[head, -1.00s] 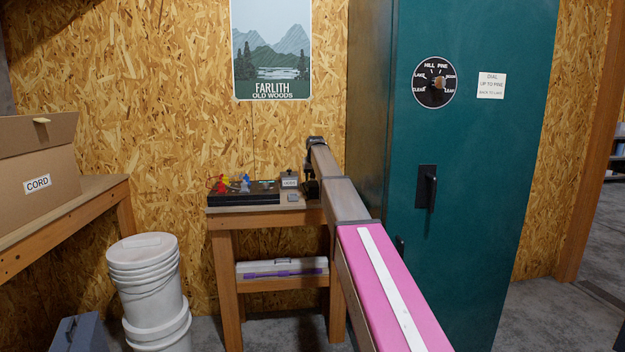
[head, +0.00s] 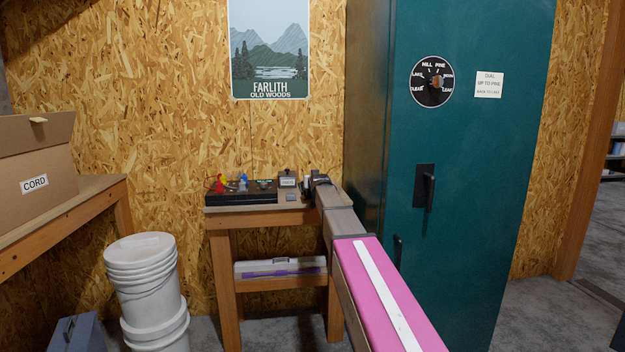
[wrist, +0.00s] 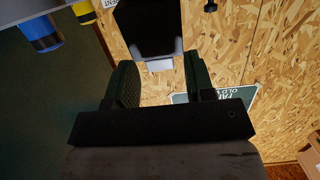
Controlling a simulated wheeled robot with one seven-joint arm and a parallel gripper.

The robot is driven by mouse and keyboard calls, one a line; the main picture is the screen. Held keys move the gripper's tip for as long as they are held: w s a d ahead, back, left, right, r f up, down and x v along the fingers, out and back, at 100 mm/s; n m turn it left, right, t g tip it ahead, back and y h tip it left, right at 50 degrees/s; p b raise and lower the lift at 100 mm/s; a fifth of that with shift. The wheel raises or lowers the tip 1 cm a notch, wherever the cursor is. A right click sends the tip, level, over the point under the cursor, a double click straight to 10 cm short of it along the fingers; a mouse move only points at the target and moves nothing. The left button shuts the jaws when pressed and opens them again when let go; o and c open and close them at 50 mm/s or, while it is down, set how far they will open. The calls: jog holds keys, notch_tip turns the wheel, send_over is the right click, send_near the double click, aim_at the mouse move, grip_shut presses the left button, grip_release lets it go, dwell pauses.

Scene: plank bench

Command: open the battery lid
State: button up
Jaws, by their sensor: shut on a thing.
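In the head view my arm reaches to the right end of the small bench (head: 262,218), and the dark end of the arm hides what the fingers hold. No battery lid can be made out clearly there.
A black tray (head: 240,198) with red, yellow and blue items lies on the bench. A small labelled box (head: 287,180) stands beside it. The teal cabinet (head: 460,180) is close on the right. White buckets (head: 145,285) and a CORD box (head: 37,165) are left.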

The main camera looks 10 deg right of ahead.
jog(key=s+f+t, duration=0.1)
jog(key=s+t, duration=0.1)
jog(key=t, duration=0.1)
jog(key=shift+f+t, duration=0.3)
jog(key=shift+f, duration=0.1)
jog(key=shift+s+f+t, duration=0.3)
jog(key=shift+f+t, duration=0.3)
jog(key=shift+t, duration=0.5)
jog(key=shift+s+f+t, duration=0.3)
jog(key=shift+f+t, duration=0.25)
jog(key=shift+t, duration=0.55)
jog(key=o, duration=0.6)
jog(key=shift+c, duration=0.2)
jog(key=shift+s, duration=0.1)
jog(key=v, duration=1)
jog(key=shift+s+f, duration=0.25)
jog(key=shift+f, duration=0.15)
